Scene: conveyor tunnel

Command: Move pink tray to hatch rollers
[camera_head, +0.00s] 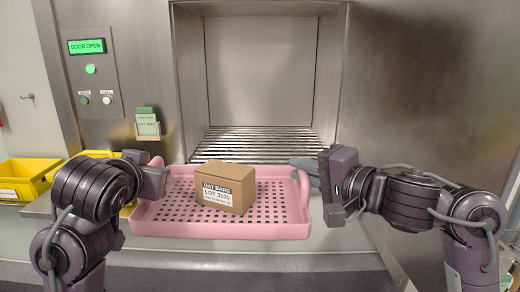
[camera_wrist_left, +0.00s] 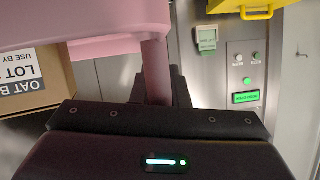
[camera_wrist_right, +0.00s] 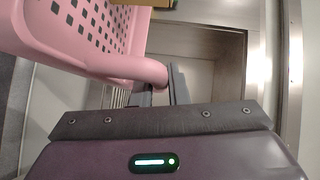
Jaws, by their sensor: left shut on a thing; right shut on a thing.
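The pink tray (camera_head: 270,230) is a perforated basket held level in front of the open hatch, over the counter. A brown cardboard box (camera_head: 225,187) labelled OAT BARS stands in it. The hatch rollers (camera_head: 262,142) lie just behind the tray inside the steel opening. My left gripper (camera_head: 158,178) is shut on the tray's left handle; the left wrist view shows the pink handle (camera_wrist_left: 156,70) between its fingers. My right gripper (camera_head: 312,178) is shut on the right handle, which shows in the right wrist view (camera_wrist_right: 140,72). Whether the tray touches the counter is unclear.
A control panel (camera_head: 90,70) left of the hatch shows a green DOOR OPEN display. A green-and-white card holder (camera_head: 147,125) is on the wall below it. Yellow bins (camera_head: 28,180) stand at the left. The hatch opening (camera_head: 262,70) looks empty, with steel walls on both sides.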

